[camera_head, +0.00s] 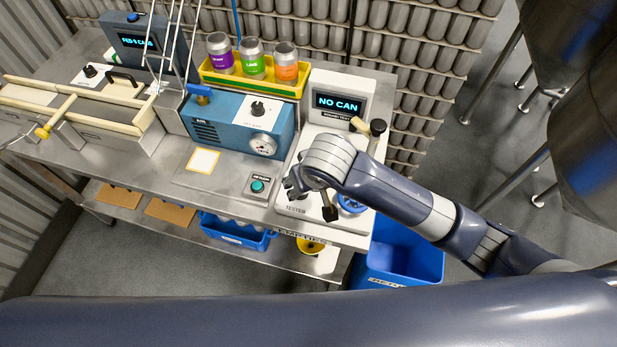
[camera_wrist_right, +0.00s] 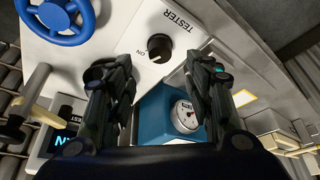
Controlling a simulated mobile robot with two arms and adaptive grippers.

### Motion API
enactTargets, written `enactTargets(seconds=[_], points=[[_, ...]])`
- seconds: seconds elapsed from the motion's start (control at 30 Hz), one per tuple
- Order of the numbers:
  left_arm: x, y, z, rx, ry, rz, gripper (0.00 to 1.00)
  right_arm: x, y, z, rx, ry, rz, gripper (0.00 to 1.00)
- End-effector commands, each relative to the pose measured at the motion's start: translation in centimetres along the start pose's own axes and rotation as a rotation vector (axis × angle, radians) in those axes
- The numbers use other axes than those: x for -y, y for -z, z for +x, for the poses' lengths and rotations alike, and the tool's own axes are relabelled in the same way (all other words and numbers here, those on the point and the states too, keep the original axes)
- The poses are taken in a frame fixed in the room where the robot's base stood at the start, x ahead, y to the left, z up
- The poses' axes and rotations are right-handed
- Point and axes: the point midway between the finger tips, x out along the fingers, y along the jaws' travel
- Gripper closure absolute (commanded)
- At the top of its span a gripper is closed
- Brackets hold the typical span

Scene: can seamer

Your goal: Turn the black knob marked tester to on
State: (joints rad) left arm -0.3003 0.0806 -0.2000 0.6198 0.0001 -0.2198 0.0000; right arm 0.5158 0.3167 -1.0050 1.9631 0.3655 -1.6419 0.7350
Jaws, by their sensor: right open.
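The black tester knob (camera_wrist_right: 158,49) sits on a white panel (camera_wrist_right: 128,42) in the right wrist view, with the word TESTER above it and ON beside it. Where its pointer faces is too small to tell. My right gripper (camera_wrist_right: 157,75) is open and empty, its two dark fingers on either side of the knob in the picture, with no clear contact. In the head view my right gripper (camera_head: 310,200) is over the front of the white tester unit (camera_head: 290,205) and hides the knob. My left gripper is not in view.
A blue handwheel (camera_head: 352,204) lies just right of the gripper. The tester's display (camera_head: 339,104) reads NO CAN, with a black-knobbed handle (camera_head: 377,127) beside it. A blue box with a gauge (camera_head: 262,145) stands to the left. A blue bin (camera_head: 410,262) sits below.

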Motion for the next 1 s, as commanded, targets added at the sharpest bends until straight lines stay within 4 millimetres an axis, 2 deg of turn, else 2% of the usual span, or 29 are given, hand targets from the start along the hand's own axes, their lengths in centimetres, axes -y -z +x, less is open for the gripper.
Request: enactTargets(seconds=[0.13, 0.33, 1.0], points=[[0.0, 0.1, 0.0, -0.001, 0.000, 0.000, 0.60, 0.1, 0.1, -2.6, -0.005, 0.002, -0.001, 0.52], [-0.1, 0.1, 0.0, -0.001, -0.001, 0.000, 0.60, 0.0, 0.1, -4.5, -0.002, 0.001, 0.000, 0.52], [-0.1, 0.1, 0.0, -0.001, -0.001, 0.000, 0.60, 0.1, -0.1, -4.7, -0.001, 0.006, 0.001, 0.52]])
